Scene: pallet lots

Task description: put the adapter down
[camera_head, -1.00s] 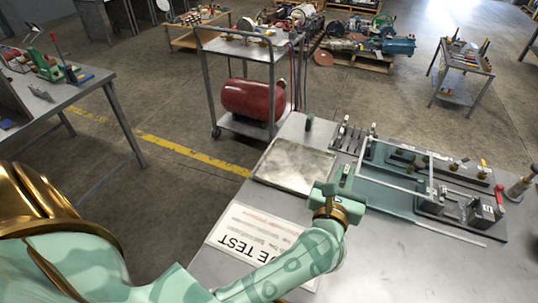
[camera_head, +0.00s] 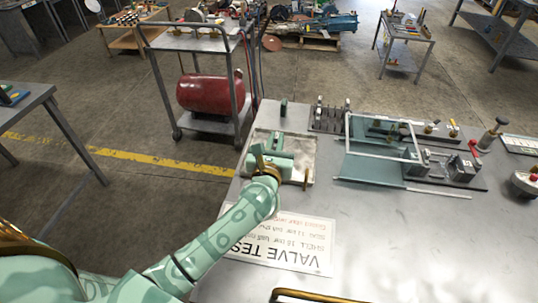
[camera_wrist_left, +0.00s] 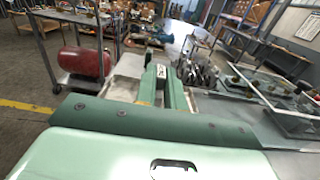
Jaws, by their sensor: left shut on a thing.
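My left gripper (camera_head: 276,150) is over the pale square plate (camera_head: 304,147) on the grey bench. It is shut on the adapter, which is mostly hidden by the gripper's fingers. In the left wrist view the two green fingers (camera_wrist_left: 162,88) reach forward with the plate below them. Whether the adapter touches the plate cannot be told. A small brass-brown piece (camera_head: 306,180) shows beside the gripper at the plate's right edge; what it belongs to is unclear.
A printed valve test sheet (camera_head: 290,246) lies in front of the plate. A dark slotted rack (camera_head: 330,118), a framed teal tray (camera_head: 372,168) and a clamp fixture (camera_head: 450,168) stand to the right. A trolley with a red tank (camera_head: 208,93) is behind. The bench's front right is clear.

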